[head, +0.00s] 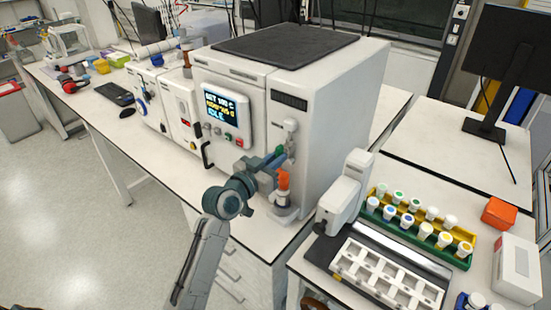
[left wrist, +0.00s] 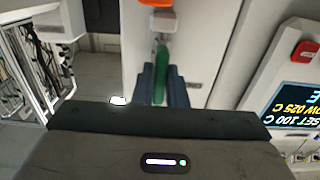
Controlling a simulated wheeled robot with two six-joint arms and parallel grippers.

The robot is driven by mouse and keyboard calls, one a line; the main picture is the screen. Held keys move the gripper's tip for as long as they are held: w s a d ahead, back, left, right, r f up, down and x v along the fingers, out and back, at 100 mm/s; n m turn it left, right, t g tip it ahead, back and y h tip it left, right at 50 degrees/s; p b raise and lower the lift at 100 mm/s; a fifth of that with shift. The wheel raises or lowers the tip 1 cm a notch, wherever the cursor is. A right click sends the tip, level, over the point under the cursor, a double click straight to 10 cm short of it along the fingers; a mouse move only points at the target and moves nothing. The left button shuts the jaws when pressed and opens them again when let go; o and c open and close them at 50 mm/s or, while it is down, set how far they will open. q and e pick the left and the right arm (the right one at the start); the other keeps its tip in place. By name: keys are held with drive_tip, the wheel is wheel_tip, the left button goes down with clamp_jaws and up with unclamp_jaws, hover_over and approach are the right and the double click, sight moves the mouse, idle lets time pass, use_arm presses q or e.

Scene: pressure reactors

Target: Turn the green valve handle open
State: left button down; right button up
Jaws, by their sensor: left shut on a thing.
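The green valve handle (head: 280,150) is on the front of the large white reactor cabinet (head: 325,130), by its right front edge. In the left wrist view the green handle (left wrist: 161,72) lies lengthwise between the two dark fingers of my left gripper (left wrist: 163,85). My left gripper (head: 275,162) is shut on the handle and hides part of it in the head view. An orange part (head: 283,179) is just below the gripper, above a small white base. My right gripper is not in view.
The reactor's display (head: 220,107) reads SET 100 C and IDLE, with buttons below it. A black door handle (head: 207,155) is to the left of my gripper. At right, a white instrument (head: 345,190) and a green-yellow rack (head: 405,237) of capped vials stand on the bench.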

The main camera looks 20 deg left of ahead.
use_arm(q)
drive_tip(key=c, duration=1.5)
unclamp_jaws()
drive_tip(key=shift+o, duration=0.2)
drive_tip(key=shift+s, duration=0.1)
drive_tip(key=b+v, duration=0.3)
drive_tip(key=v, duration=0.7)
drive_tip(key=shift+s+b, duration=0.3)
drive_tip(key=shift+b, duration=0.1)
drive_tip(key=shift+a+r, duration=0.1)
drive_tip(key=shift+a, duration=0.05)
